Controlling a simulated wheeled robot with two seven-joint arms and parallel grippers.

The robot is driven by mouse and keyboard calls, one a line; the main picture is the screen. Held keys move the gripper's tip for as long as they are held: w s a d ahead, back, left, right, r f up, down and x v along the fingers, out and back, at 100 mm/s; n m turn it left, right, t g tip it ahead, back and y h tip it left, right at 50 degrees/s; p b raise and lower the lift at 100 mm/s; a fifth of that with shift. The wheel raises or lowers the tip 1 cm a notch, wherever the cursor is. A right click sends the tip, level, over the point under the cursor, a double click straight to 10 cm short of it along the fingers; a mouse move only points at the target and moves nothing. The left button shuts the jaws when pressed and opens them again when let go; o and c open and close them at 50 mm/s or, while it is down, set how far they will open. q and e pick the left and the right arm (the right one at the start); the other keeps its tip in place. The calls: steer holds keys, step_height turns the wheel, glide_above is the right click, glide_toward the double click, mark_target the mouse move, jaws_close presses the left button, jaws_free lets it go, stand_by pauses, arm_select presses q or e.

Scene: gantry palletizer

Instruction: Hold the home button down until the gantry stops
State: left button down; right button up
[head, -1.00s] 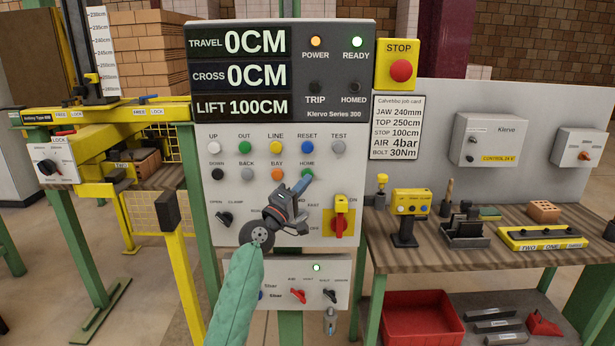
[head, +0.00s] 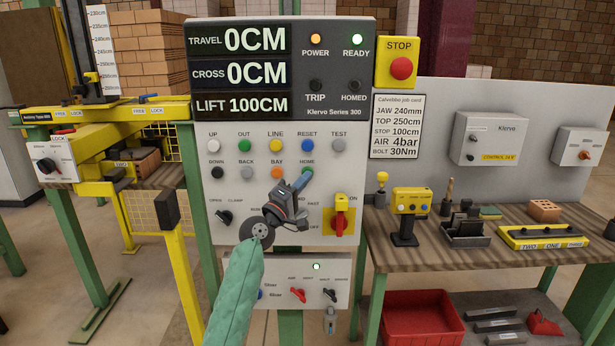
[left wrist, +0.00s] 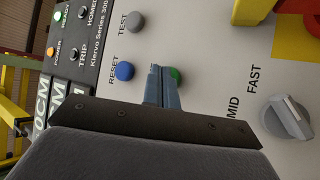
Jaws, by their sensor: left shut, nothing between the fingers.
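The green HOME button (left wrist: 176,78) is partly hidden behind my left fingers in the left wrist view. My left gripper (head: 305,177) is shut and empty, its blue-grey fingertips in front of the HOME button on the panel (head: 325,195). The fingertips also show in the left wrist view (left wrist: 161,70), overlapping the button's left edge. I cannot tell whether they touch it or whether it is pressed in. The display (head: 240,74) reads travel 0CM, cross 0CM, lift 100CM. The HOMED lamp (head: 354,86) is dark. My right gripper is not in view.
The blue RESET button (left wrist: 124,71) and grey TEST button (left wrist: 136,22) are close to my fingers. A red STOP button (head: 401,69) is at the upper right. A red-yellow switch (head: 340,218) sits below right. A workbench (head: 480,255) stands to the right.

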arm_select(q)
steer(key=shift+w+b, duration=0.3)
steer(key=shift+w, duration=0.15)
stand_by(0.8)
steer(key=shift+s, duration=0.2)
stand_by(6.1)
steer(key=shift+s+p, duration=0.35)
steer(key=shift+s, duration=0.3)
